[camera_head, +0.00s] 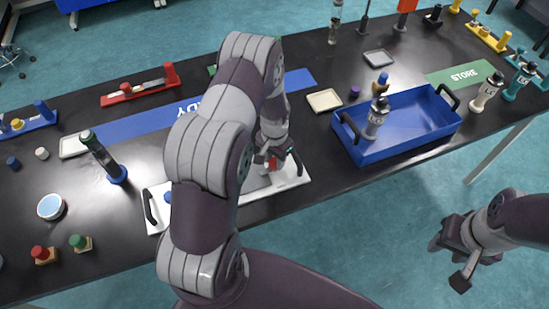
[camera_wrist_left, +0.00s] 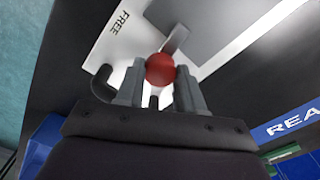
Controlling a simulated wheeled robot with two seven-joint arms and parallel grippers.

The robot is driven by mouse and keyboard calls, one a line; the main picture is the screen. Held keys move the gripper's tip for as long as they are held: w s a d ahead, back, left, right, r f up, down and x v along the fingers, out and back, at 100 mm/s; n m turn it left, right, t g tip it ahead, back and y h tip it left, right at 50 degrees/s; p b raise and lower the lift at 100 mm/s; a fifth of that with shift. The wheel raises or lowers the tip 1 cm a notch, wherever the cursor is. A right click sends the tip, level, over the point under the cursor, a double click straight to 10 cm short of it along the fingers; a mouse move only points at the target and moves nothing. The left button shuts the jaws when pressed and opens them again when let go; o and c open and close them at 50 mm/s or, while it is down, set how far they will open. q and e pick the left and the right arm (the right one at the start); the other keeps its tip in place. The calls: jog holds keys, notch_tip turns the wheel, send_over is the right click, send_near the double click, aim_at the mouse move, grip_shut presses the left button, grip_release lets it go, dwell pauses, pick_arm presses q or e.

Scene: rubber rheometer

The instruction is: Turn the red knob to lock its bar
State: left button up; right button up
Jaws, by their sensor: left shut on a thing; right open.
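The red knob (camera_wrist_left: 160,69) is a round ball between the two fingers of my left gripper (camera_wrist_left: 158,88) in the left wrist view. In the head view the same knob shows as a small red patch (camera_head: 271,164) under my left gripper (camera_head: 268,159), mostly hidden. My left gripper is shut on it. A grey metal bar (camera_wrist_left: 175,39) reaches from the knob over a white plate (camera_wrist_left: 103,46) printed "FREE". The white plate has black handles and shows partly behind my left arm (camera_head: 291,176). My right gripper (camera_head: 452,262) is open and empty, off the table's front edge.
A blue tray (camera_head: 411,146) with a bottle (camera_head: 377,118) stands right of the plate. A bottle (camera_head: 103,157) in a blue stand, a round dish (camera_head: 51,207) and two small knobbed pieces (camera_head: 80,243) lie left. A red rack (camera_head: 140,92) stands behind. The black table's front left is partly clear.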

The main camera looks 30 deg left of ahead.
aim_at(274, 161)
pick_arm(q)
jog(key=shift+m, duration=0.8)
jog(key=o, duration=1)
jog(key=shift+o, duration=0.2)
jog(key=shift+r, duration=0.1)
jog(key=shift+r, duration=0.4)
notch_tip(274, 161, up, 12)
jog(key=b, duration=0.2)
jog(key=shift+f, duration=0.1)
